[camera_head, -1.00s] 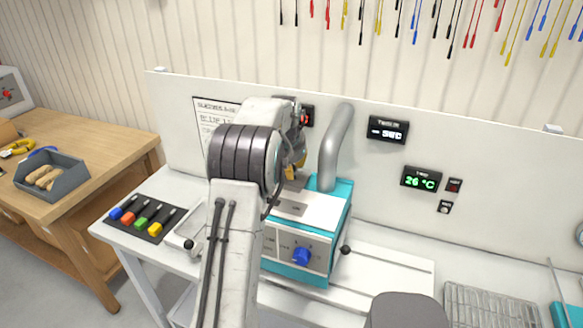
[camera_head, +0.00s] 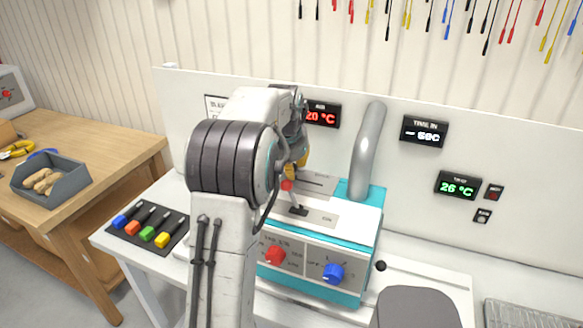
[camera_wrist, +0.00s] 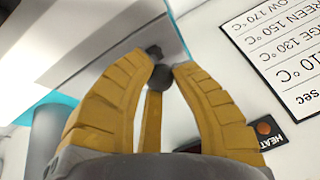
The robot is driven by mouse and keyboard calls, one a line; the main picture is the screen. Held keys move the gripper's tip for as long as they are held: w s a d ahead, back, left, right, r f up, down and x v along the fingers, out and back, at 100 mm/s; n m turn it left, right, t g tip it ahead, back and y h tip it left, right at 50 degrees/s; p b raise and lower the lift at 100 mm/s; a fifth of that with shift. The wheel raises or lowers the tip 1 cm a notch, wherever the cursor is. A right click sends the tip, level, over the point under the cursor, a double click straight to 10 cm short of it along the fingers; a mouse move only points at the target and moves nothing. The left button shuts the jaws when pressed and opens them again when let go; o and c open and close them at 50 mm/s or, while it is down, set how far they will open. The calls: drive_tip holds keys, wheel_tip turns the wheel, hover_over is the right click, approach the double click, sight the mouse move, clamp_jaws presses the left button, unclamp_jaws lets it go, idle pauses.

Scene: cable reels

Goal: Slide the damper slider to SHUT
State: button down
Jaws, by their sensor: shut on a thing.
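The teal and white machine (camera_head: 345,222) stands on the bench with slots and small handles on its top. A black slider handle (camera_head: 298,210) sits in the front plate, and a red knob (camera_head: 287,185) shows farther back below my fingers. The slot labels are too small to read, so I cannot tell which is the damper slider. My gripper (camera_head: 297,164) is over the back of the machine top, partly hidden by my arm. In the wrist view my yellow fingers (camera_wrist: 164,66) close around a dark round knob (camera_wrist: 162,78).
A grey pipe (camera_head: 367,150) rises from the machine just right of my gripper. A white panel with readouts (camera_head: 424,131) stands behind. Red (camera_head: 275,255) and blue (camera_head: 333,273) dials are on the front.

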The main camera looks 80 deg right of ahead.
drive_tip(key=shift+w+f, duration=0.1)
drive_tip(key=c, duration=1)
unclamp_jaws()
drive_tip(key=shift+w, duration=0.15)
drive_tip(key=v, duration=1.2)
drive_tip(key=shift+d, duration=0.1)
